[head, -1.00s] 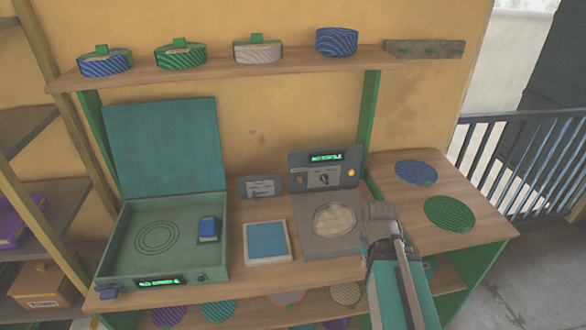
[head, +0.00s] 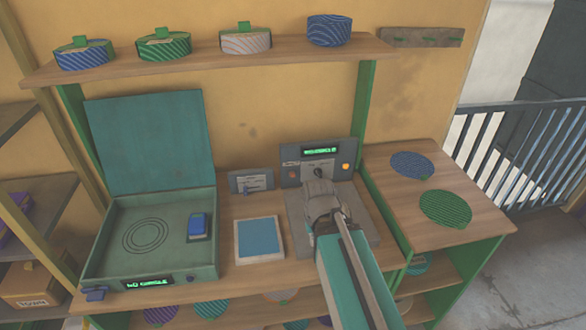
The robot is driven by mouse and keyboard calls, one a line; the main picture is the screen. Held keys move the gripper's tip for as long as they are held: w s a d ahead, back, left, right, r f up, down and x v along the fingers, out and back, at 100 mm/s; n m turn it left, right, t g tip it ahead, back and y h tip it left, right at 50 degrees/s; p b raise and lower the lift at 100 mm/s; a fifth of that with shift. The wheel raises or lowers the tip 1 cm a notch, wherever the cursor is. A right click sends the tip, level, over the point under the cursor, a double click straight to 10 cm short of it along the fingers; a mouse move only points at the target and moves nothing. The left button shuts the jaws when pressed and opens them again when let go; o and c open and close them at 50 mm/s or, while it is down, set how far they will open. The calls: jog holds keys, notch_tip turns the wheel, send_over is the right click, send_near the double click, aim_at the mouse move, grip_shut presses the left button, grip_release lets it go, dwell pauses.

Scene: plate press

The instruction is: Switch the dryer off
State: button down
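The unit that I take to be the dryer has a grey upright panel (head: 292,170) with a green-lit display (head: 320,151) and a lit orange lamp (head: 346,167). A dark knob (head: 318,173) sits on the panel's light label. My gripper (head: 318,184) is over this base, close in front of the knob. I cannot tell whether it touches the knob. Its fingers are seen from behind, so their opening does not show.
A smaller switch panel (head: 251,182) stands just left. A blue-topped pad (head: 259,239) lies before it. An open teal press (head: 110,248) with a blue block (head: 197,226) stands further left. Blue and green discs (head: 446,208) lie on the right counter. A shelf (head: 200,62) runs above.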

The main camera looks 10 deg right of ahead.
jog(key=shift+r, duration=0.1)
jog(key=w+r+t+p, duration=0.1)
jog(key=w+r+p, duration=0.4)
jog(key=w, duration=0.4)
jog(key=w+r+t+p, duration=0.1)
jog(key=w+r+p, duration=0.4)
jog(key=w, duration=0.4)
jog(key=w+a+r+t+p, duration=0.1)
jog(key=w+r+t+p, duration=0.1)
jog(key=w+r+p, duration=0.3)
jog(key=w+r, duration=0.1)
jog(key=w, duration=0.3)
jog(key=shift+w, duration=0.15)
jog(key=b, duration=1)
send_over(292, 173)
jog(key=f, duration=0.9)
jog(key=shift+w+f, duration=0.2)
jog(key=shift+f, duration=0.15)
jog(key=shift+s+f+b, duration=0.45)
jog(key=shift+f+b, duration=0.3)
jog(key=shift+f, duration=0.05)
jog(key=shift+s+f+b, duration=0.45)
jog(key=shift+f+b, duration=0.25)
jog(key=shift+f, duration=0.1)
